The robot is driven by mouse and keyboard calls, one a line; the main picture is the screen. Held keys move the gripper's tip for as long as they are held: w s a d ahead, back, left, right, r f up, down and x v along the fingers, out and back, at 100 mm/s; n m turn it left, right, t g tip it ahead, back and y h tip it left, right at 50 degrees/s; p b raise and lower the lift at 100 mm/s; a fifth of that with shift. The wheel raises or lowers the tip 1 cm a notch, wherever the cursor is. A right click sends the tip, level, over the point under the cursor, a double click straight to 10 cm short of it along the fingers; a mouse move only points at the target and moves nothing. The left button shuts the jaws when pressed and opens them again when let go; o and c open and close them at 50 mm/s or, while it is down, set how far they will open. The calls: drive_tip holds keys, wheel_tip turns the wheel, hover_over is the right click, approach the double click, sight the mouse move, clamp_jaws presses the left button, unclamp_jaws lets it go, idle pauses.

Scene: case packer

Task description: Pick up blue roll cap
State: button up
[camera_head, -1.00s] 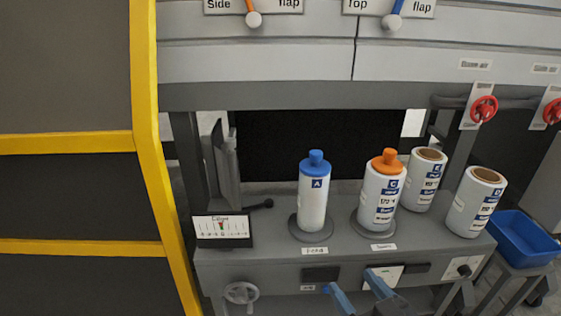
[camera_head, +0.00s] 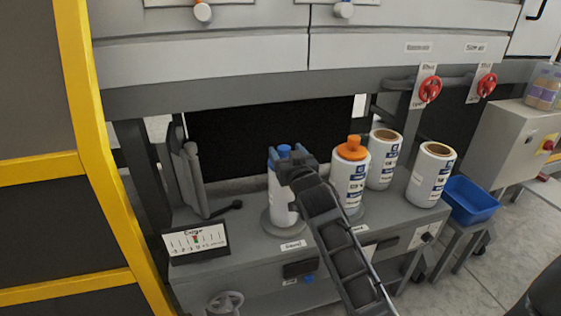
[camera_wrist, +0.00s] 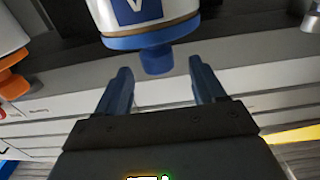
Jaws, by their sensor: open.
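The blue roll cap (camera_head: 284,151) sits on top of a white roll (camera_head: 277,190) on the grey machine bench. My gripper (camera_head: 291,165) is at the cap, partly covering it and the roll's right side. In the wrist view the blue cap (camera_wrist: 157,60) lies just ahead of the open fingers of my gripper (camera_wrist: 160,88), roughly centred between them. The fingers look apart from it, and nothing is held. An orange cap (camera_head: 351,148) sits on the neighbouring white roll (camera_head: 348,184) to the right.
Two uncapped white rolls (camera_head: 383,160) (camera_head: 430,176) stand farther right on the bench (camera_head: 215,241). A black lever (camera_head: 226,208) and a scale card (camera_head: 196,240) are at left. A blue bin (camera_head: 470,203) stands at right. A yellow-framed guard (camera_head: 92,150) borders the left.

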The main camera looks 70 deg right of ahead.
sight(282, 145)
drive_tip(key=p+x, duration=0.1)
drive_tip(key=x, duration=0.4)
drive_tip(key=c, duration=1.1)
drive_tip(key=shift+c, duration=0.2)
